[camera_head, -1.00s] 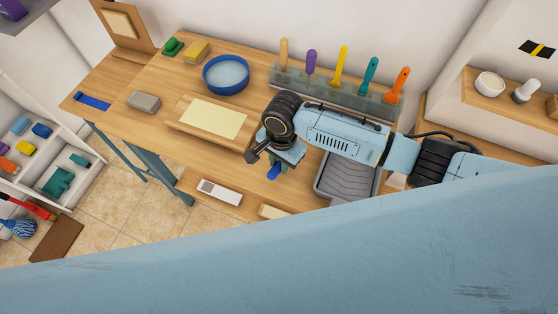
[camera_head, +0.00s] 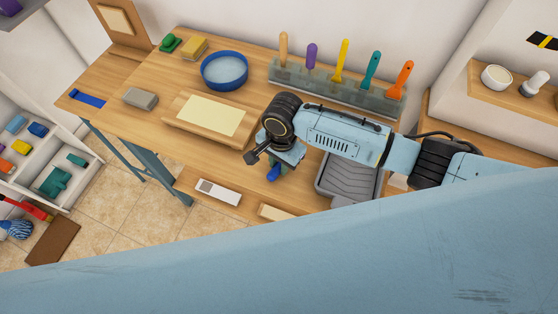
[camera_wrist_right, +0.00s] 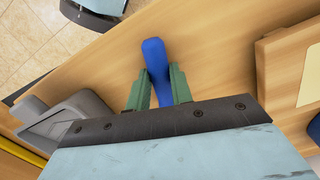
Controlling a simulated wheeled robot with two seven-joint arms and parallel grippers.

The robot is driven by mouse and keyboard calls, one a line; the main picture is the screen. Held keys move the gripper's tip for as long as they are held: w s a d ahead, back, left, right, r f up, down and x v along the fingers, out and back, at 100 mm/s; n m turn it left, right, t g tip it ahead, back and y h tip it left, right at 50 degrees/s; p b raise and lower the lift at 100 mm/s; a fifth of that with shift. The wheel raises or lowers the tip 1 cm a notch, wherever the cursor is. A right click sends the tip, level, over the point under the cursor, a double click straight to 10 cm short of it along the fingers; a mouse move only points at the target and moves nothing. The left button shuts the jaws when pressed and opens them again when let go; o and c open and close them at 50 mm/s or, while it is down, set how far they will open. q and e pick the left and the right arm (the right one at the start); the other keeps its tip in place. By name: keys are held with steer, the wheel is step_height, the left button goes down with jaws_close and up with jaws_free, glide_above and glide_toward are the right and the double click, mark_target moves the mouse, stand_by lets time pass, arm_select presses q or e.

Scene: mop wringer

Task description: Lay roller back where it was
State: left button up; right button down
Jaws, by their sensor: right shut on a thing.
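The roller shows only as a blue handle (camera_head: 274,173) below my right gripper in the head view; the rest of it is hidden. My right gripper (camera_wrist_right: 159,80) is shut on this blue handle (camera_wrist_right: 155,58), which sits between its green fingers over the wooden bench top. In the head view the right gripper (camera_head: 276,160) is over the bench's front part, between the cream-topped board and the grey ribbed tray (camera_head: 345,180). Part of the tray (camera_wrist_right: 62,120) also shows at the left of the wrist view. My left gripper is not in view.
The board with a cream sheet (camera_head: 210,115) lies left of the gripper. A rack (camera_head: 335,88) with several coloured handles stands behind my arm. A blue-rimmed bowl (camera_head: 224,85) and a grey block (camera_head: 140,98) stand farther left. Bare wood lies between bowl and block.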

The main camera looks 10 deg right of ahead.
steer(key=shift+f, duration=0.3)
steer(key=c, duration=1.2)
jaws_free()
steer(key=shift+o, duration=0.2)
step_height(320, 180, up, 13)
steer(key=p, duration=0.1)
steer(key=shift+w+d+r, duration=0.2)
steer(key=shift+w+d, duration=0.1)
steer(key=shift+w, duration=0.05)
steer(key=shift+s, duration=0.1)
